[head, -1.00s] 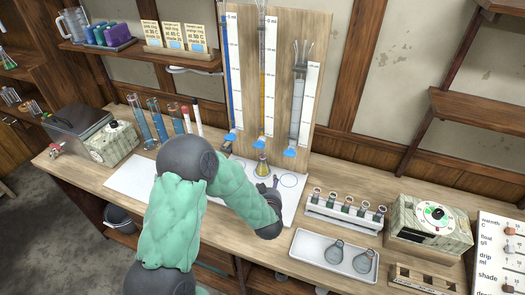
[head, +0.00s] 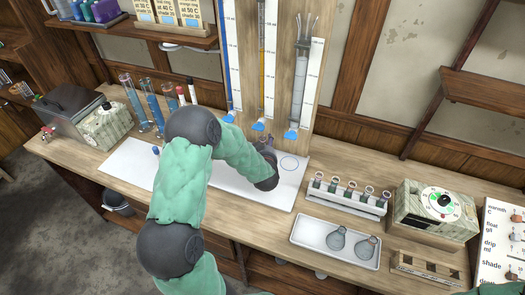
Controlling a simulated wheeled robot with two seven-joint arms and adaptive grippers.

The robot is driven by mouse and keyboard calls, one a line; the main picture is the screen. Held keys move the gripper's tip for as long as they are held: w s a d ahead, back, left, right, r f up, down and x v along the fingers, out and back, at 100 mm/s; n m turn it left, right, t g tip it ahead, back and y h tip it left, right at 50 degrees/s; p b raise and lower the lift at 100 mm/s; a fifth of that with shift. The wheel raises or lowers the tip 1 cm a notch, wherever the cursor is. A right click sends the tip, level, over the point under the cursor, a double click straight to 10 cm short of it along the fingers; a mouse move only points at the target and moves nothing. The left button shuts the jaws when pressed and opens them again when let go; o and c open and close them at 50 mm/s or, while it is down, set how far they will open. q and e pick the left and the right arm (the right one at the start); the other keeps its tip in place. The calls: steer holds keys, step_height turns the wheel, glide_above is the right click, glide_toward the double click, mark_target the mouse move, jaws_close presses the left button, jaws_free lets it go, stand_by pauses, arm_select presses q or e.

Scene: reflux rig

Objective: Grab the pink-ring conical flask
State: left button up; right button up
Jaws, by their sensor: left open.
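My left gripper (head: 269,155) is open over the back of the white mat (head: 228,190), below the middle and right burettes. The gripper and wrist now cover the spot where a small conical flask with yellowish contents stood a second ago. I cannot make that flask out clearly now, nor tell whether it is between the fingers. No pink ring can be made out. My right gripper is out of view.
The burette board (head: 283,60) stands close behind the gripper. To the right are a rack of small tubes (head: 345,199), a white tray (head: 312,241) with two rounded flasks, and a dial box (head: 432,213). Tall blue tubes (head: 154,105) stand to the left.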

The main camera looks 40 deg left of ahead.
mark_target(264, 137)
arm_select(q)
steer(key=shift+x, duration=1.4)
steer(key=shift+d, duration=0.1)
jaws_close()
steer(key=shift+r, duration=0.1)
steer(key=shift+r+p, duration=0.4)
steer(key=shift+r, duration=1.15)
steer(key=shift+s+d+r, duration=0.1)
steer(key=shift+s+r, duration=0.05)
steer(key=s+d+p, duration=0.1)
steer(key=s+d, duration=1)
steer(key=s, duration=0.2)
steer(key=shift+s+p, duration=0.25)
steer(key=shift+p, duration=0.1)
